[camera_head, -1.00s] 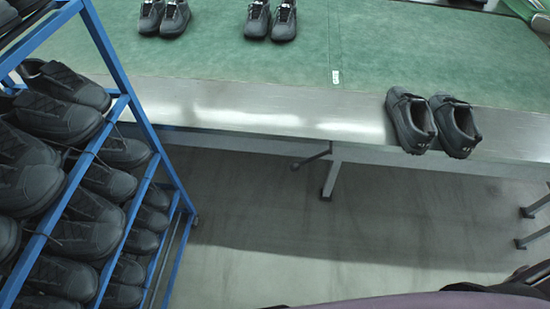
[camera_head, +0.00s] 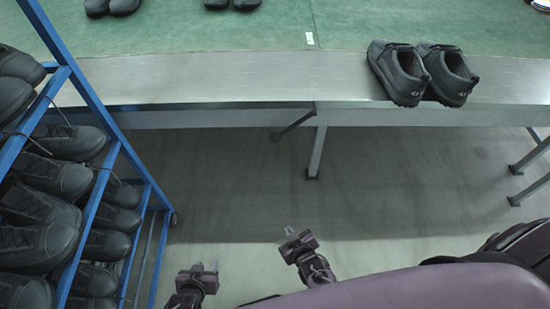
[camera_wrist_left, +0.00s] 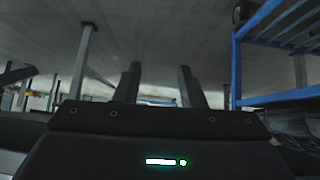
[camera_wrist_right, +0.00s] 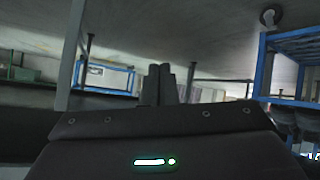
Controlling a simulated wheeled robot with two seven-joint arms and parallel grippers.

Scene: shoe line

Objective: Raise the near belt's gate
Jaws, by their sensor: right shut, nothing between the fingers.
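The near belt is a green surface (camera_head: 180,33) with a bare steel front edge (camera_head: 220,80) across the top of the head view. I cannot make out a gate on it. My left gripper (camera_head: 198,267) is low in the head view, in front of the belt; its fingers stand apart and empty in the left wrist view (camera_wrist_left: 160,82). My right gripper (camera_head: 290,234) is to the right of it, also short of the belt; its fingers are together with nothing between them in the right wrist view (camera_wrist_right: 160,84).
A pair of dark shoes (camera_head: 455,80) stands on the steel edge at right; more shoes (camera_head: 112,6) sit farther back on the belt. A blue rack (camera_head: 98,100) full of shoes stands close at left. Belt legs (camera_head: 317,150) reach the clear grey floor (camera_head: 240,180).

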